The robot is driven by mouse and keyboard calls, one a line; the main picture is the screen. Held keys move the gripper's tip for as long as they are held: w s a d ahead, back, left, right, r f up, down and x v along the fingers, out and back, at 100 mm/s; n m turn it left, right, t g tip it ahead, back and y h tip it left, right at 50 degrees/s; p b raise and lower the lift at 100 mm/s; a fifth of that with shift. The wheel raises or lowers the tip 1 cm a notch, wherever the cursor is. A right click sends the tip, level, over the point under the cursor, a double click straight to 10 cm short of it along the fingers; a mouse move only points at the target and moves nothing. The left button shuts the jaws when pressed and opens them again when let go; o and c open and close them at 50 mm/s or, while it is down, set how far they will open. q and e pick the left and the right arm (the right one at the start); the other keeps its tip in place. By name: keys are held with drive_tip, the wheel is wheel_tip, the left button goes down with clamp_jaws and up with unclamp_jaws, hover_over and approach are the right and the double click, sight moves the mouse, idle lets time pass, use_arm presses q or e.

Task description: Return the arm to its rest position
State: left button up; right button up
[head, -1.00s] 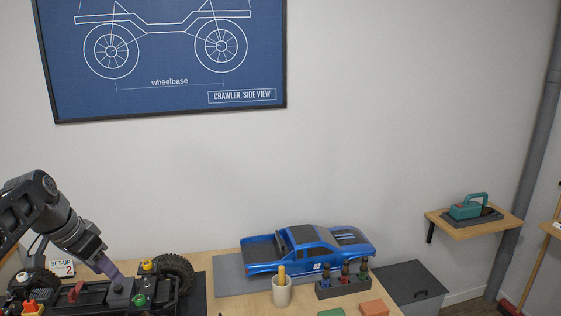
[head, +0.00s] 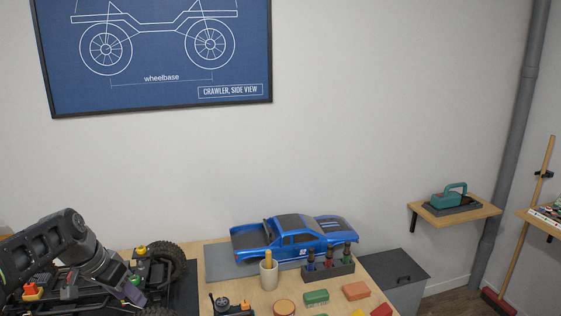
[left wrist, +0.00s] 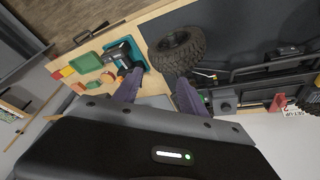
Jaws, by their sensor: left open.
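My left arm comes in from the left in the head view, over the crawler chassis. My left gripper (head: 136,297) points down and right, with purple fingers near the right end of the chassis (head: 60,297). In the left wrist view the two purple fingers (left wrist: 158,92) stand apart with nothing between them. A black knobby tyre (left wrist: 175,52) lies beyond them, and it also shows in the head view (head: 168,262). The arm hides part of the chassis. My right gripper is not in view.
A blue truck body (head: 295,240) sits on a grey mat at the table's back. A cup (head: 268,275), a bottle rack (head: 328,270) and coloured blocks (head: 356,291) stand nearby. A wall shelf (head: 455,213) holds a teal tool. The wrist view shows a teal tray (left wrist: 137,49).

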use_arm(q)
drive_tip(key=s+d+f+n+g+h+b, duration=0.1)
drive_tip(key=s+d+f+b, duration=0.1)
drive_tip(key=d+f, duration=0.65)
drive_tip(key=s+d+f+b, duration=0.1)
drive_tip(key=d+f, duration=0.3)
drive_tip(key=f, duration=0.9)
drive_tip(key=s+d+f+n+g+h+b, duration=0.1)
drive_tip(key=s+d+f+b, duration=0.1)
drive_tip(key=d+f, duration=0.65)
drive_tip(key=s+d+f+n+b, duration=0.1)
drive_tip(key=s+d+f, duration=0.3)
drive_tip(key=s, duration=0.3)
drive_tip(key=s+d+f+n+g+b, duration=0.1)
drive_tip(key=s+d+f, duration=0.3)
drive_tip(key=s+f, duration=0.3)
drive_tip(key=s+d+f+b, duration=0.1)
drive_tip(key=s+d+f, duration=0.3)
drive_tip(key=s, duration=0.5)
drive_tip(key=shift+f+n, duration=0.4)
drive_tip(key=shift+f, duration=0.45)
drive_tip(key=shift+a, duration=0.15)
